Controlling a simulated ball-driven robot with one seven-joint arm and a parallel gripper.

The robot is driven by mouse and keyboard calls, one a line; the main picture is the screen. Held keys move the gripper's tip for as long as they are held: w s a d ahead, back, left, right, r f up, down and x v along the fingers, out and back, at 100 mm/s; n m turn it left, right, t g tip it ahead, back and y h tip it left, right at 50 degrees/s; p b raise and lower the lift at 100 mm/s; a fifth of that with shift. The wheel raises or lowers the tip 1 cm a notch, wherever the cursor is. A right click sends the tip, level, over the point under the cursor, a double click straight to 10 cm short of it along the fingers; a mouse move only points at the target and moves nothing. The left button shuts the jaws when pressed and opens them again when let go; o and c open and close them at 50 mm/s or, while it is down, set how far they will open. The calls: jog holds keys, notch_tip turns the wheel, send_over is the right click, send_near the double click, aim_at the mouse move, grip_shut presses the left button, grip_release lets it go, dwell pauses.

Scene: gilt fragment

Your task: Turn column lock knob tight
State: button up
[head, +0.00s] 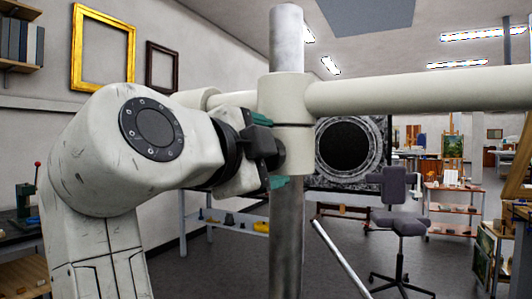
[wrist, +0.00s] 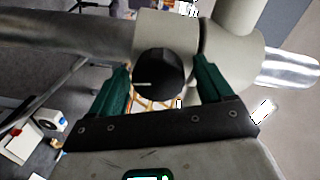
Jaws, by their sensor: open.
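The lock knob (wrist: 158,74) is round and black, with a thin light mark on its face. It sits on the pale clamp collar (head: 286,100) around the upright metal column (head: 287,225). My gripper (wrist: 162,66) is open, with one green finger on each side of the knob in the wrist view. A gap shows between each finger and the knob, so I see no grip on it. In the head view my gripper (head: 270,150) is at the collar's left side, and it and my arm mostly hide the knob.
A pale horizontal boom (head: 420,90) runs right from the collar. A thin slanted rod (head: 340,258) stands right of the column. A grey swivel chair (head: 398,222), a shelf cart (head: 455,205) and a low bench (head: 225,217) stand farther back. Open floor lies between.

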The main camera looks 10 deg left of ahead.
jog(key=b+v, duration=0.1)
jog(key=v, duration=0.9)
jog(key=shift+s+a, duration=0.15)
jog(key=shift+s, duration=0.25)
jog(key=shift+f, duration=0.1)
